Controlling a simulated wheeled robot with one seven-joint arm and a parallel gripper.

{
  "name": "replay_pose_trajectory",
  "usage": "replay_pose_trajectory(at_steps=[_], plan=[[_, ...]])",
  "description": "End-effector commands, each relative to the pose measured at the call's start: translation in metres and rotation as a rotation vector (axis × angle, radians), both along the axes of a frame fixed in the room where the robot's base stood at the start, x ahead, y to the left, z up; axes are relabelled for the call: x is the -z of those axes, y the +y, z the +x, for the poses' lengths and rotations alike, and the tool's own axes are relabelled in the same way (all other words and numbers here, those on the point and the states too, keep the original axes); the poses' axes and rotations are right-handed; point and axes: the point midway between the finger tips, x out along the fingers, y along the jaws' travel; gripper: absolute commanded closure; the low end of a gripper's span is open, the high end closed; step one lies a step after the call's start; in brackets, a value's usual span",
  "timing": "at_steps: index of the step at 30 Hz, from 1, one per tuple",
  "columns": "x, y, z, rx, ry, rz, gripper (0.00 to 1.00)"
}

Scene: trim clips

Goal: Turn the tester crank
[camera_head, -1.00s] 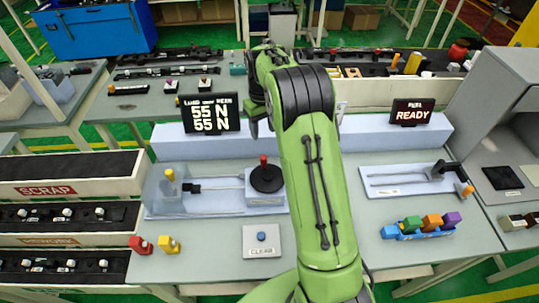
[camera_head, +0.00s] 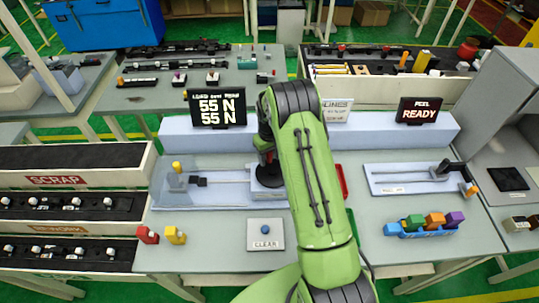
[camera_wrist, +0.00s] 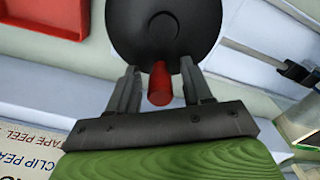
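The tester crank is a black disc (camera_wrist: 165,35) with an upright red knob (camera_wrist: 159,88). In the head view the disc (camera_head: 269,176) sits on the white tester at the left of the bench, partly hidden by my arm. My gripper (camera_wrist: 159,68) is open, with one finger on each side of the red knob. Gaps show between the knob and both fingers in the wrist view. In the head view my arm covers most of the gripper. The load display (camera_head: 217,107) behind the tester reads 55 N on both lines.
A white button box marked CLEAR (camera_head: 264,234) stands in front of the tester. A red clip (camera_head: 147,235) and a yellow clip (camera_head: 175,235) lie to its left. A peel tester (camera_head: 415,180) and a blue tray (camera_head: 420,233) of coloured clips are at the right.

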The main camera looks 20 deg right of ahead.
Motion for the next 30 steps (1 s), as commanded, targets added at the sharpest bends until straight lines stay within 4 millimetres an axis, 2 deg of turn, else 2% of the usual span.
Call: replay_pose_trajectory(at_steps=[1,9,10,14,21,29,30], plan=[[0.0,0.0,0.0,0.0,0.0,0.0,0.57],[-0.0002,0.0001,0.0,0.0,0.0,0.0,0.99],[-0.0002,0.0001,0.0,0.0,0.0,0.0,1.0],[0.0012,-0.0016,0.0001,0.031,-0.001,0.0,1.0],[0.0021,-0.0094,-0.0017,0.224,-0.004,0.0,1.0],[-0.0001,-0.0095,-0.0028,0.235,0.0,0.0,1.0],[-0.0001,-0.0095,-0.0029,0.235,0.0,0.0,0.73]])
